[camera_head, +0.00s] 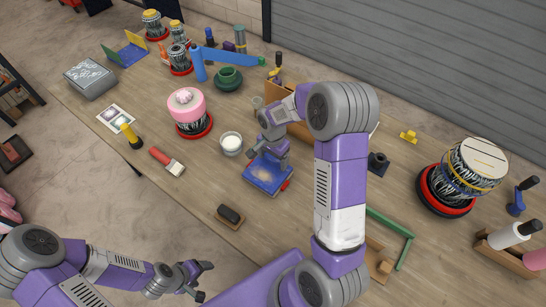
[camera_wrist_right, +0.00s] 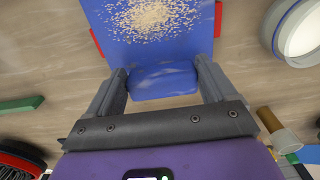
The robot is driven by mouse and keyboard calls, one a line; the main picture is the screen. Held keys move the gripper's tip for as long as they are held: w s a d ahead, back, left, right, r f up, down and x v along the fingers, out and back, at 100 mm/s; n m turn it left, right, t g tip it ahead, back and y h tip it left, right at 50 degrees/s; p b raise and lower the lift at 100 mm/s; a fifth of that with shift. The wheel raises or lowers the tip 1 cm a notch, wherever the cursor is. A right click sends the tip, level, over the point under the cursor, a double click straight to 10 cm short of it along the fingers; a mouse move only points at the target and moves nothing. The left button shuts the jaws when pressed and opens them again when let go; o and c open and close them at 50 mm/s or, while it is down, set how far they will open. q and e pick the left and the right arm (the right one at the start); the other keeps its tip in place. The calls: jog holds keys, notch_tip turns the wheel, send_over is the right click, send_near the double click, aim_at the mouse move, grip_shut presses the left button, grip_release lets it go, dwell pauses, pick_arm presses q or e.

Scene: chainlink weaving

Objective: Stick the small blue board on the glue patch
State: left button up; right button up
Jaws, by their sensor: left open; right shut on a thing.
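My right gripper (camera_head: 273,150) is shut on the small blue board (camera_wrist_right: 163,82), which sits between its two fingers in the right wrist view. A larger flat blue board (camera_head: 262,184) lies on the table below this gripper. Its speckled tan glue patch (camera_wrist_right: 150,17) shows at the top of the wrist view, beyond the held board. I cannot tell whether the held board touches the larger one. The small board is hidden by the gripper in the head view. My left gripper (camera_head: 195,280) is open and empty off the table's front edge.
Red pieces (camera_wrist_right: 98,42) stick out at the larger board's sides. A black brush (camera_head: 230,216) lies in front. A green bracket (camera_head: 392,229) lies to the right.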

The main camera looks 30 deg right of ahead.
dwell(0.3)
jog(key=o, duration=0.9)
jog(key=shift+o, duration=0.2)
